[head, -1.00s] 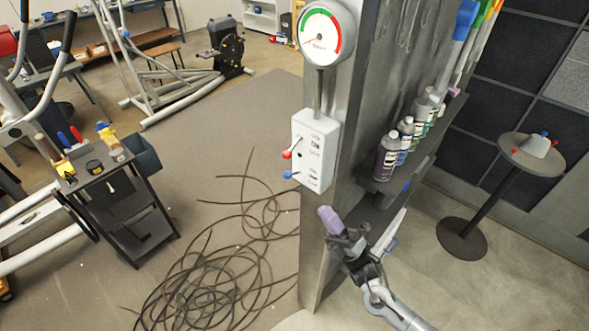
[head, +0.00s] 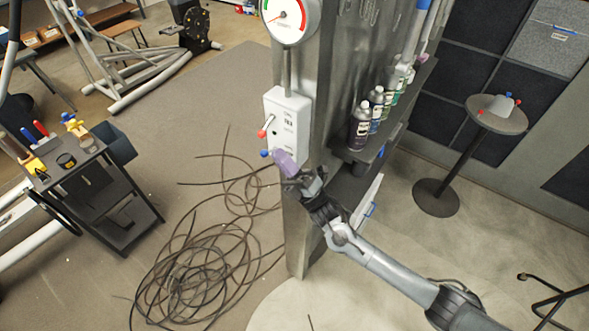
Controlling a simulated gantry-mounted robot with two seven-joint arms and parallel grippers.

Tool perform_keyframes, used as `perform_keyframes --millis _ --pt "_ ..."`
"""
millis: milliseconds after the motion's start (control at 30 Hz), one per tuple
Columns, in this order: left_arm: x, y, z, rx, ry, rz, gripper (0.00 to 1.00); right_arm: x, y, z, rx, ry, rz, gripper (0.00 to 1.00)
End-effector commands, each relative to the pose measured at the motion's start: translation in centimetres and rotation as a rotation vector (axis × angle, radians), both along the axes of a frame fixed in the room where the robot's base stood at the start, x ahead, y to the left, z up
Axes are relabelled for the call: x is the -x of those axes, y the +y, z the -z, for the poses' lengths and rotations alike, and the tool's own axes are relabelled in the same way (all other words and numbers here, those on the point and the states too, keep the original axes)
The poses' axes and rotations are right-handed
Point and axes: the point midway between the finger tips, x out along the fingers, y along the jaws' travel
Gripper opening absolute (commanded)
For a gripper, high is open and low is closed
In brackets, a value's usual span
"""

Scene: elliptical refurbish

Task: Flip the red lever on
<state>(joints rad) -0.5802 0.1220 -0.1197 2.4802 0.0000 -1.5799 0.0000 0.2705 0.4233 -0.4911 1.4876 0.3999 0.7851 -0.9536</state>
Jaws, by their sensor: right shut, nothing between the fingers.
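The red lever (head: 262,133) sticks out from the left side of a white control box (head: 290,112) on a grey pillar. A blue lever (head: 265,154) sits just below it. My right gripper (head: 285,163) is shut and empty, with purple fingertips pointing up and left. Its tips appear at the lower part of the box, just right of the blue lever and below the red one. I cannot tell whether they touch the box. My left gripper is not in view.
A round gauge (head: 290,18) is above the box. Bottles (head: 360,128) stand on a shelf right of the pillar. Coiled black cable (head: 200,265) lies on the floor. A dark cart (head: 125,215) stands at left, and a small round table (head: 497,117) at right.

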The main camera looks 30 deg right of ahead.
Motion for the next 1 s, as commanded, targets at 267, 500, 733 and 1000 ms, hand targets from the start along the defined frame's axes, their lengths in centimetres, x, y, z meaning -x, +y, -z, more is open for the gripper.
perform_keyframes --millis 267,500,733,1000 --pt "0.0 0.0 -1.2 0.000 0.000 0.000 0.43 -1.8 1.1 -2.4 0.000 0.000 0.000 0.00" --pt "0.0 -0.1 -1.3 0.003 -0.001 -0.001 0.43 -2.2 1.3 -2.7 0.000 0.001 -0.001 0.00" --pt "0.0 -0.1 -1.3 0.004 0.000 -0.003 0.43 -2.2 1.3 -2.7 0.000 0.001 0.000 0.00" --pt "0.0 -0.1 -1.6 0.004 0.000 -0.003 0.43 -2.1 1.4 -2.8 -0.028 0.015 0.001 0.00"
